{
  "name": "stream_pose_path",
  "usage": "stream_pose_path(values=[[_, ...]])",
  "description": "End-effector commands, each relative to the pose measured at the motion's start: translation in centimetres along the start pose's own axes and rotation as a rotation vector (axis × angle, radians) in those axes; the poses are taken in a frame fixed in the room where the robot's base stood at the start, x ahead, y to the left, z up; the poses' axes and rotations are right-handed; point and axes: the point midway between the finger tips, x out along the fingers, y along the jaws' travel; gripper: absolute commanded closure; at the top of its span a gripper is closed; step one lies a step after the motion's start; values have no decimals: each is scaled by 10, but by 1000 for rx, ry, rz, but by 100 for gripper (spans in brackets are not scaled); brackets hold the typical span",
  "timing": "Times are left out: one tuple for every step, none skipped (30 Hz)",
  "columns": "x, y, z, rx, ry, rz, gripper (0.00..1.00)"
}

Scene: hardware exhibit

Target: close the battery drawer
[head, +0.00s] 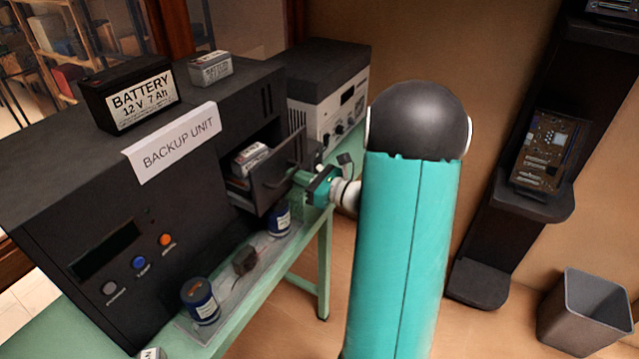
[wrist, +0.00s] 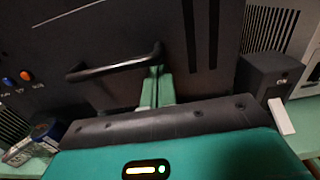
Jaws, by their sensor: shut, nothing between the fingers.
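The battery drawer (head: 277,181) is pulled out of the dark backup unit (head: 60,205), and a battery (head: 250,158) shows inside it. Its dark front also shows in the wrist view, with a bar handle (wrist: 115,66) across it. My gripper (head: 300,178) is at the outer side of the drawer front, by the handle. In the wrist view my gripper (wrist: 157,75) is shut and empty, with its tips at the handle's right end. I cannot tell whether the tips touch the handle or the front.
A large battery (head: 130,93) and a smaller one (head: 210,68) stand on the unit. Jars (head: 200,300) and a small dark block (head: 245,261) are on the green bench (head: 270,300) below. A grey device (head: 325,95) stands behind. A bin (head: 585,312) is at the right.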

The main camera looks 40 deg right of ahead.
Motion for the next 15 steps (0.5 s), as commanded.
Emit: stream_pose_path(values=[[14,1,0,0,0,6,100],[20,1,0,-1,-1,5,100],[29,1,0,0,0,4,100],[36,1,0,0,-1,5,100],[42,1,0,0,-1,4,100],[49,1,0,0,0,4,100],[54,1,0,0,0,4,100],[59,1,0,-1,-1,3,100],[65,0,0,0,0,2,100],[69,0,0,0,0,2,100],[72,1,0,0,0,3,100],[77,1,0,0,0,3,100],[80,1,0,0,-1,3,100],[82,0,0,0,0,2,100],[84,0,0,0,0,1,100]])
